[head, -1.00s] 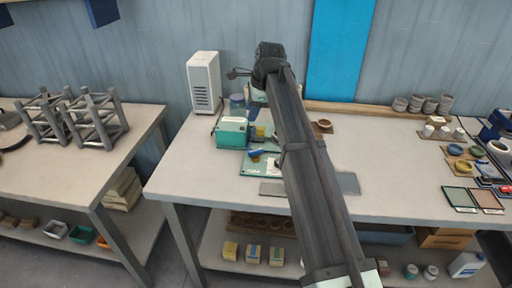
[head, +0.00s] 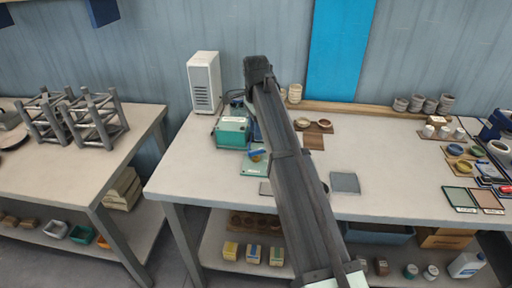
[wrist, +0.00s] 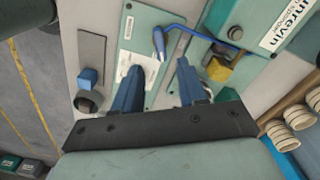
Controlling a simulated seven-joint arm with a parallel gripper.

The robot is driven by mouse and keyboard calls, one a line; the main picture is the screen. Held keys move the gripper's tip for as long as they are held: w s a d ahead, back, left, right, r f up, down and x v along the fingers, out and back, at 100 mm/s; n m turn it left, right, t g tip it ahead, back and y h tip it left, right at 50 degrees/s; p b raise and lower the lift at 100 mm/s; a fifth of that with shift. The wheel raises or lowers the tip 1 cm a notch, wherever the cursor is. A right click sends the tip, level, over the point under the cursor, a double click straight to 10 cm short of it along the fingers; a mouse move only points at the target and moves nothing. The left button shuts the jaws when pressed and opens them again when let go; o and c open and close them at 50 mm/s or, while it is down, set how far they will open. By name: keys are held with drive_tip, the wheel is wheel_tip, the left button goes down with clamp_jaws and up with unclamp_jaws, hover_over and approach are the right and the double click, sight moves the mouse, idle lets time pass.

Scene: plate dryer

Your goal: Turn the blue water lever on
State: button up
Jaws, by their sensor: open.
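The blue water lever (wrist: 158,42) shows in the wrist view as a bent blue rod with a thicker handle end. The rod runs right across the green panel (wrist: 143,25) towards the teal box (wrist: 245,18). My gripper (wrist: 160,66) is open, with two blue fingers apart and nothing between them. The lever's handle end appears just beyond the gap between the fingertips; I see no clear contact. In the head view the teal box (head: 232,132) stands on the table, and my arm hides the gripper's fingers and part of the panel.
A yellow block (wrist: 218,68) sits right of the fingers, and a blue block (wrist: 88,78) is to the left. A white tower unit (head: 204,82) stands behind the teal box.

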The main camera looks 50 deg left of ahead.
sight(256, 150)
wheel_tip(256, 150, down, 8)
drive_tip(key=shift+r, duration=0.1)
idle(0.4)
clamp_jaws()
idle(0.3)
